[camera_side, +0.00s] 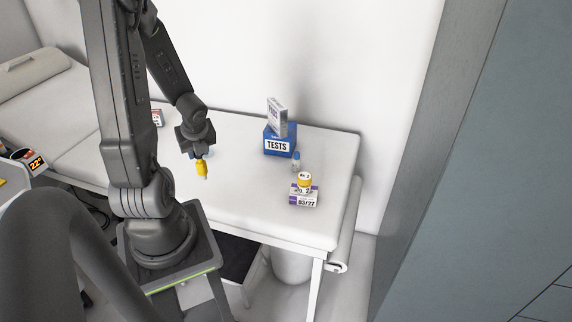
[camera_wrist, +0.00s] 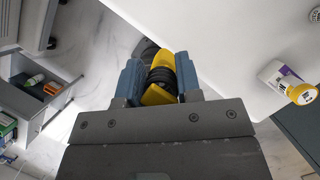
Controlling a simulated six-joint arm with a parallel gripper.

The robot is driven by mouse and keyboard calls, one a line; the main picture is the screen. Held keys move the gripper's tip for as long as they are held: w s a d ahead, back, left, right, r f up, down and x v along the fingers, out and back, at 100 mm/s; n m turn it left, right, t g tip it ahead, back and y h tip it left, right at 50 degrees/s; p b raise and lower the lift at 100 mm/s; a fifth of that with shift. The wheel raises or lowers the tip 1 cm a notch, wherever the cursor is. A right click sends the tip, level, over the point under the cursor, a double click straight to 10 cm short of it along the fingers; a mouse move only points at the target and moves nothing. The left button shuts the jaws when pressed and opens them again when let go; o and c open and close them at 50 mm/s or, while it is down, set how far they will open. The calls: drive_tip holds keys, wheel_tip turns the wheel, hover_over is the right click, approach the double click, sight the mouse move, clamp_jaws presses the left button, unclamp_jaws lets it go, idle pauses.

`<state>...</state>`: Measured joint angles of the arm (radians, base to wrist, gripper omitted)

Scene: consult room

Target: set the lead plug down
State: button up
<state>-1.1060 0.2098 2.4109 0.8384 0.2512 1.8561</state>
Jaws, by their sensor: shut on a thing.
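The lead plug (camera_wrist: 160,78) is yellow with a black ribbed part. My gripper (camera_wrist: 157,84) is shut on it, with a blue finger on each side. In the side view the yellow plug (camera_side: 201,168) hangs below my gripper (camera_side: 200,158), near the front edge of the white couch (camera_side: 240,200). I cannot tell how high it is above the couch top. In the wrist view the couch edge runs diagonally close to the plug, with floor beyond it. The far end of the plug is partly hidden.
On the couch stand a blue TESTS box (camera_side: 277,145) with a white box (camera_side: 277,116) on top, a small vial (camera_side: 295,161), and a yellow-topped container (camera_side: 304,180) on a labelled box (camera_side: 304,198). An open drawer (camera_wrist: 40,90) holds small items. The couch middle is bare.

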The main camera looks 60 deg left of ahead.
drive_tip(key=w+a+m, duration=0.2)
drive_tip(key=w+a, duration=0.3)
drive_tip(key=w, duration=0.7)
drive_tip(key=w+d+m+t, duration=0.2)
drive_tip(key=w+d+m, duration=0.1)
drive_tip(key=w, duration=1.7)
drive_tip(key=w+d+f, duration=0.6)
drive_tip(key=w+f, duration=0.3)
drive_tip(key=f, duration=0.1)
drive_tip(key=shift+d+f+h, duration=0.3)
drive_tip(key=shift+f, duration=0.1)
drive_tip(key=shift+f, duration=0.1)
drive_tip(key=o, duration=0.9)
drive_tip(key=shift+o, duration=0.2)
